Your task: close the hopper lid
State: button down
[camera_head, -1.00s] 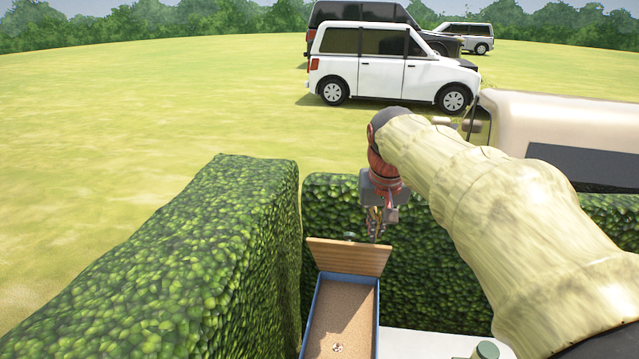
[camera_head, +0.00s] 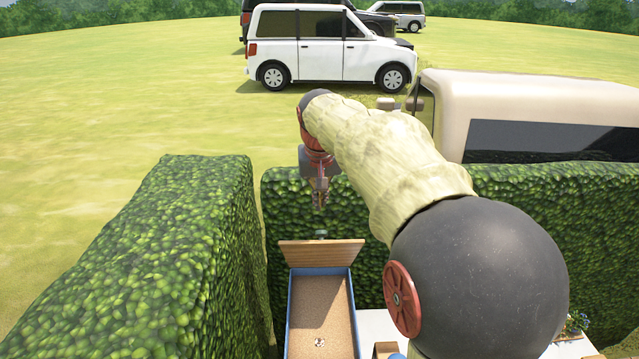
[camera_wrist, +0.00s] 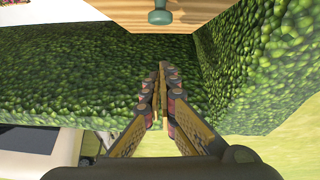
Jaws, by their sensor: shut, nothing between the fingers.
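The hopper (camera_head: 289,312) is a blue-walled box with a tan, grainy fill and a small pale item on it. Its wooden lid (camera_head: 322,254) stands raised at the far end, so the box is open. In the wrist view the lid (camera_wrist: 190,18) shows at the top with a green knob (camera_wrist: 159,17) on its outer face. My gripper (camera_head: 319,202) is above and behind the lid, apart from it. In the wrist view my gripper (camera_wrist: 161,68) has its fingertips together with nothing between them, below the knob in the picture.
A hedge (camera_head: 170,250) runs along the left, and another hedge (camera_head: 520,215) stands behind the hopper. A white table (camera_head: 377,326) lies to the hopper's right, with a small flower plant (camera_head: 575,325) at its right. Vehicles stand beyond the hedge, including a white van (camera_head: 325,48).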

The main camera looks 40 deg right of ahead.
jog(key=f, duration=0.1)
jog(key=s+a+f, duration=0.1)
jog(key=s+f+p, duration=0.1)
jog(key=shift+s+a, duration=0.15)
jog(key=shift+a, duration=0.2)
jog(key=shift+s, duration=0.1)
jog(key=shift+f, duration=0.1)
